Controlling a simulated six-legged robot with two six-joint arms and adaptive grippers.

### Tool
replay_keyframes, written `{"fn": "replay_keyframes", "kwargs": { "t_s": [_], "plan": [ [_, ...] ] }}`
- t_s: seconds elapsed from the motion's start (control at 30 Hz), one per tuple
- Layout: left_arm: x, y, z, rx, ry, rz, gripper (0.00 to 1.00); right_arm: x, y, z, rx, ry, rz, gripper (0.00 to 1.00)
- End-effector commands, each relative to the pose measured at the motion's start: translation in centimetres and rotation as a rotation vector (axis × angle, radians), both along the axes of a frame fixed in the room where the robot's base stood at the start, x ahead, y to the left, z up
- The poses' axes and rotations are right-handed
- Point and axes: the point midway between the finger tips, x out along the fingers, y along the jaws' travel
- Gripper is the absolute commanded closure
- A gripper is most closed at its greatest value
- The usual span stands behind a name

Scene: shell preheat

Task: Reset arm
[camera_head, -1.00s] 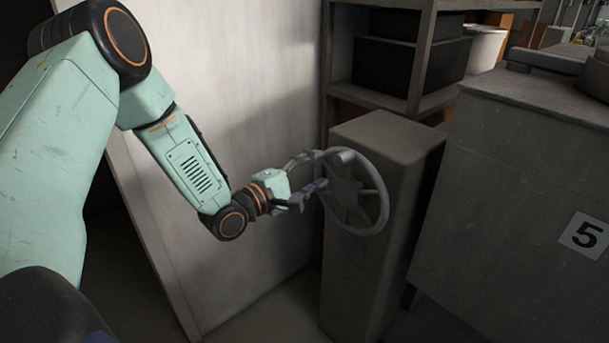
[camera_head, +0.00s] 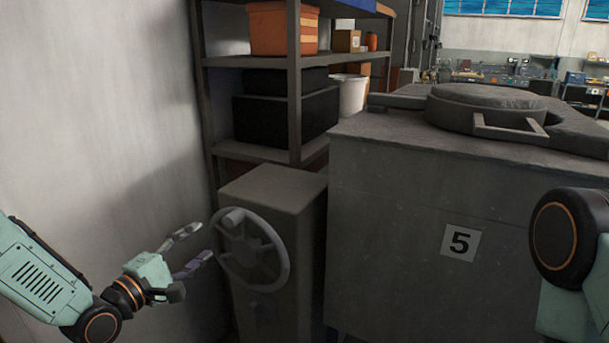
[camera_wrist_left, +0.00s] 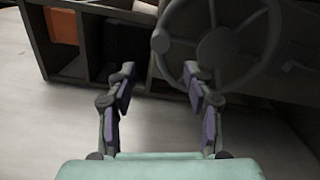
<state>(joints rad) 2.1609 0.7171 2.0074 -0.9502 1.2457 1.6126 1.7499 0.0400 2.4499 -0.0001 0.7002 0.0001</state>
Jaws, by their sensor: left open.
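My left gripper (camera_head: 188,252) is open and empty, just left of a grey handwheel (camera_head: 284,262) in the head view. The handwheel is mounted on the side of a grey pedestal box (camera_head: 290,190). In the left wrist view my left gripper's two fingers (camera_wrist_left: 158,92) stand apart with nothing between them. The handwheel (camera_wrist_left: 268,45) shows beyond and to the right of them there. Part of my right arm shows at the right edge of the head view; its gripper is out of view.
A large grey cabinet (camera_head: 400,230) marked 5, with a round lid (camera_head: 485,97), stands right of the pedestal. Behind is a shelf (camera_head: 293,110) with an orange bin (camera_head: 270,28), black boxes (camera_head: 262,122) and a white bucket (camera_head: 348,97). A pale wall (camera_head: 90,100) is at left.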

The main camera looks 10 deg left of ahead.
Motion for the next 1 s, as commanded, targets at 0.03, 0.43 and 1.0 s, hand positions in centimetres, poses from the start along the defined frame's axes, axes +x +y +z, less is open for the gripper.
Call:
{"fn": "replay_keyframes", "kwargs": {
  "t_s": [0.03,0.43,1.0],
  "plan": [
    [0.0,0.0,-0.2,0.046,-0.007,0.0,0.48,0.0,0.0,0.0,0.0,0.0,0.0,1.0],
    [-4.5,-1.3,-10.9,0.779,0.219,-0.06,0.48,0.0,0.0,-0.6,0.0,0.0,0.0,1.0],
    [-33.0,-6.2,-30.2,1.437,0.78,-0.957,0.48,0.0,0.0,-4.6,0.0,0.0,0.0,1.0]
  ]
}}
